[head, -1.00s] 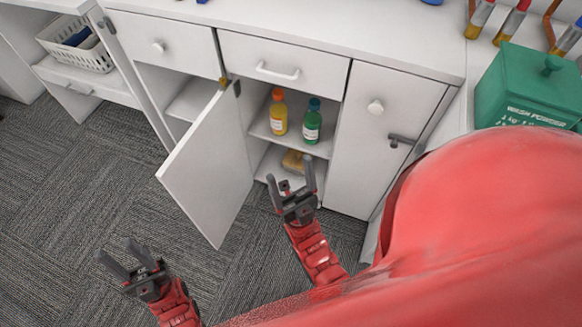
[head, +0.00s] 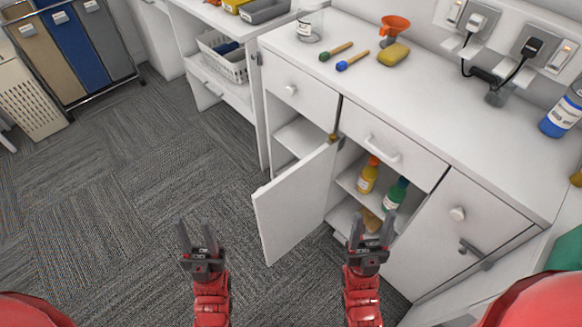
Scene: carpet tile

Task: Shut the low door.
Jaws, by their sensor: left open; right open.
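The low white door (head: 293,203) of the cabinet stands wide open, swung out over the carpet. Its hinge side is at the cabinet, just left of the middle opening. Inside that opening are an orange bottle (head: 368,175), a green bottle (head: 396,194) and, on the lower shelf, a tan item (head: 371,220) partly hidden by my gripper. My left gripper (head: 198,238) is open and empty, left of the door and apart from it. My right gripper (head: 371,229) is open and empty, in front of the opening in the picture, right of the door.
A closed cabinet door (head: 446,235) is at the right. A basket (head: 222,55) sits on a shelf further left. The carpet (head: 130,170) at left is clear.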

